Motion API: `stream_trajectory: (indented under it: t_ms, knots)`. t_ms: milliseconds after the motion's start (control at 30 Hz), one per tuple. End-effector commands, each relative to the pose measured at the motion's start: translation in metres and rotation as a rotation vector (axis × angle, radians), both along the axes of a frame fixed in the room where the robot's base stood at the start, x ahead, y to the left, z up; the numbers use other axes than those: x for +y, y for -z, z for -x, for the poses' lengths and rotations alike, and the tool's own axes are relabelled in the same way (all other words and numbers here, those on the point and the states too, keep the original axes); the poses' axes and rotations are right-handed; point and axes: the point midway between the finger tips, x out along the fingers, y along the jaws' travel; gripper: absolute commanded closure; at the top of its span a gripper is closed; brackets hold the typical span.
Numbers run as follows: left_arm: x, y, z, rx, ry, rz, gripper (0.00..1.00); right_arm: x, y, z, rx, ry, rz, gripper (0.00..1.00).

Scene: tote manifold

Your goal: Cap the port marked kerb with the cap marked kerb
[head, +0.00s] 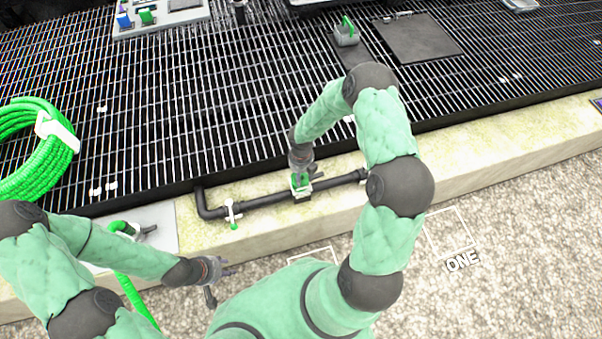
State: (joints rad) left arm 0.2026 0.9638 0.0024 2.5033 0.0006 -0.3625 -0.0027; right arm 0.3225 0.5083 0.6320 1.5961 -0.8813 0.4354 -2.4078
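A black pipe (265,200) runs along the pale kerb, with fittings on it. One fitting with a white bracket and green tip (232,213) is at its left part. My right gripper (302,178) points down at the middle of the pipe, around or just above a green and white piece (301,187). Whether its fingers are shut on that piece is hidden. My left gripper (226,268) is left of and nearer than the pipe, over the gravel; its fingers look apart, with nothing between them. No kerb marking is readable, so I cannot tell which port or cap bears it.
A black grating (220,95) lies behind the kerb (480,150). On it are a coiled green hose (30,165), a grey cup with a green handle (347,36) and a dark plate (418,40). A green-topped fitting (124,229) is at left.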

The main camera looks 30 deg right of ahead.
Motion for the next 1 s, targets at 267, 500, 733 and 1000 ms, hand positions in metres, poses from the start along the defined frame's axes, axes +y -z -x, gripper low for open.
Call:
stream_trajectory:
  t_ms: [267,500,733,1000]
  knots:
    - [0.000,0.000,0.000,0.000,0.000,0.000,0.60,0.000,-0.006,0.000,-0.001,0.001,0.000,0.47]
    - [0.000,0.000,0.000,0.000,0.000,0.000,0.60,0.000,-0.045,-0.002,-0.005,0.001,0.002,0.47]
    - [0.000,0.000,0.000,0.000,0.000,0.000,0.60,0.000,-0.089,-0.001,-0.003,0.001,0.001,0.47]
    - [0.000,0.000,0.000,0.000,0.000,0.000,0.60,0.000,-0.117,0.000,0.000,-0.001,0.000,0.47]
